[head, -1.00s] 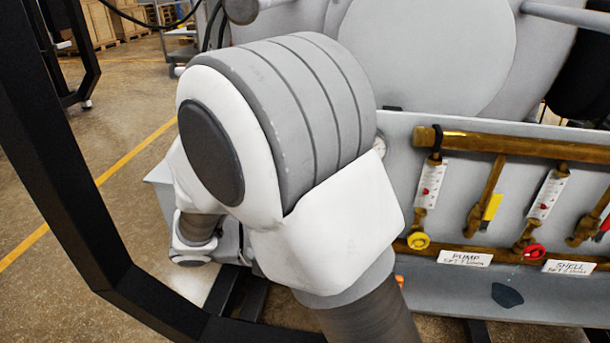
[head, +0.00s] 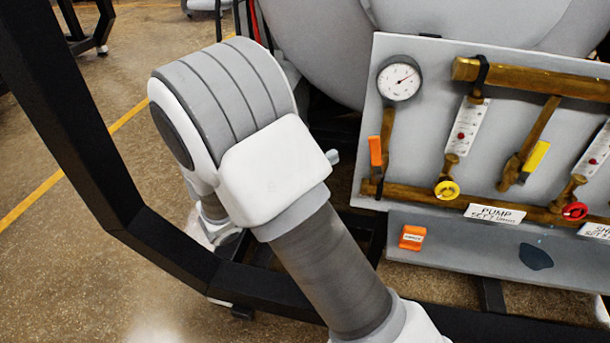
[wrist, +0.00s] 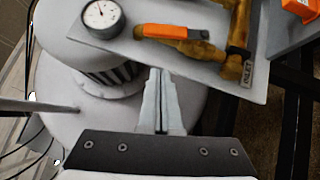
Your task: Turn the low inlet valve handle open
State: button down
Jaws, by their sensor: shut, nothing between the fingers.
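The inlet valve handle is an orange lever (head: 375,151) on the brass pipe below the gauge, at the left of the panel in the head view. There it stands roughly upright, along the pipe. My gripper (wrist: 159,74) is shut and empty. Its fingertips are just below the lever in the wrist view and appear apart from it. In the head view my arm hides most of the gripper.
A round gauge (head: 399,79) sits above the lever, also in the wrist view (wrist: 101,14). An orange block (head: 412,238) rests on the grey ledge (head: 460,254). Yellow (head: 447,190) and red (head: 574,211) knobs are to the right. A black frame (head: 95,170) stands left of my arm.

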aim_at(370, 149)
jog(key=shift+s+d+r+b, duration=0.15)
jog(key=shift+d+r, duration=0.1)
jog(key=shift+d, duration=0.65)
jog(key=shift+w+d+r+b, duration=0.1)
jog(key=shift+d+r+b, duration=0.1)
jog(key=shift+d, duration=0.65)
jog(key=shift+s+d+r+b, duration=0.1)
jog(key=shift+d+r, duration=0.15)
jog(key=shift+d, duration=0.65)
jog(key=shift+s+d+r+m+g+y, duration=0.3)
jog(key=shift+d+r+m+g+y, duration=0.5)
jog(key=shift+m, duration=0.4)
jog(key=shift+f, duration=0.15)
